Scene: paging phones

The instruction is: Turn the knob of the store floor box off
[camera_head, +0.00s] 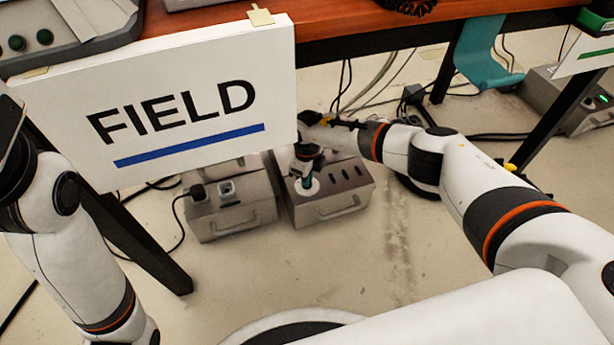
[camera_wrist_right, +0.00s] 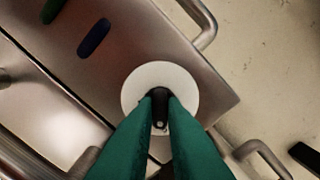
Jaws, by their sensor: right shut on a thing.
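A grey metal floor box (camera_head: 335,208) with a front handle stands on the floor below the FIELD sign. Its top carries a round white dial disc (camera_head: 311,189) and a row of dark slots. In the right wrist view the white disc (camera_wrist_right: 131,90) has a black knob (camera_wrist_right: 161,122) at its middle. My right gripper (camera_head: 304,180) points down onto the disc; its green fingers (camera_wrist_right: 160,98) are shut on the knob from both sides. No label reading "store" is legible. Of my left arm only links show; its gripper is out of view.
A second grey box (camera_head: 235,217) stands close on the left. The FIELD sign (camera_head: 200,150) hangs from the wooden table (camera_head: 350,22) just above. Cables lie behind the boxes. Another box (camera_head: 570,95) stands far right. Floor in front is clear.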

